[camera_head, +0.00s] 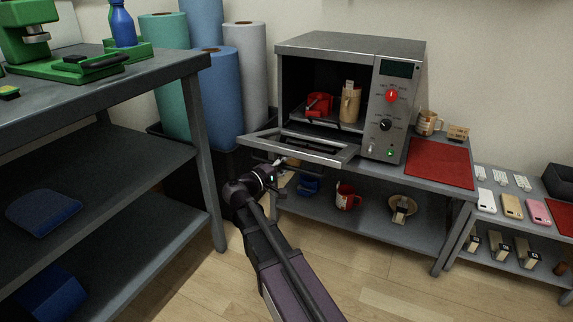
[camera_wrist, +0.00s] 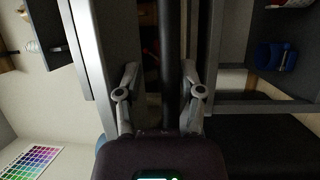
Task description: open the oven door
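The oven (camera_head: 347,48) stands on a grey table in the head view. Its door (camera_head: 318,157) is swung down, close to horizontal, and the cavity is exposed. My gripper (camera_head: 281,162) is at the door's front edge, by the handle. In the wrist view my gripper's two fingers (camera_wrist: 160,82) are spread apart. A dark bar, seemingly the door handle (camera_wrist: 172,45), runs between them, nearer the right finger. A gap shows on the left finger's side. Contact between the right finger and the bar is hard to tell.
A shelf below holds another red mug (camera_head: 346,196) and a blue mug (camera_head: 307,185).

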